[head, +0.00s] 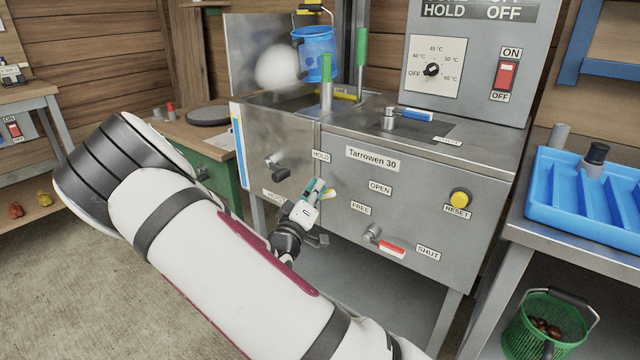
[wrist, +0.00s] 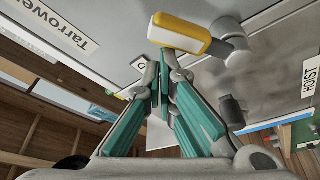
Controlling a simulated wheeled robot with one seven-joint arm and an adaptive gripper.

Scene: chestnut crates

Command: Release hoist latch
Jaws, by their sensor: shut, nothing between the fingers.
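The hoist latch has a yellow grip (wrist: 183,33) on a grey pivot (wrist: 236,42), at the top of the wrist view. In the head view my gripper mostly hides it. My gripper (head: 320,188) is at the front panel of the steel machine, near the HOLD label (head: 321,156). In the wrist view my gripper (wrist: 165,62) has its teal fingers closed with nothing between them. The tips are right beside the yellow grip; whether they touch it I cannot tell. The HOIST label (wrist: 311,78) is at the right.
A dark knob (head: 278,168) sticks out left of my gripper. A red-handled lever (head: 391,248) by SHUT and a yellow RESET button (head: 460,197) are to the right. A blue bucket (head: 315,50) hangs above the machine's left end. A blue tray (head: 575,205) stands right.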

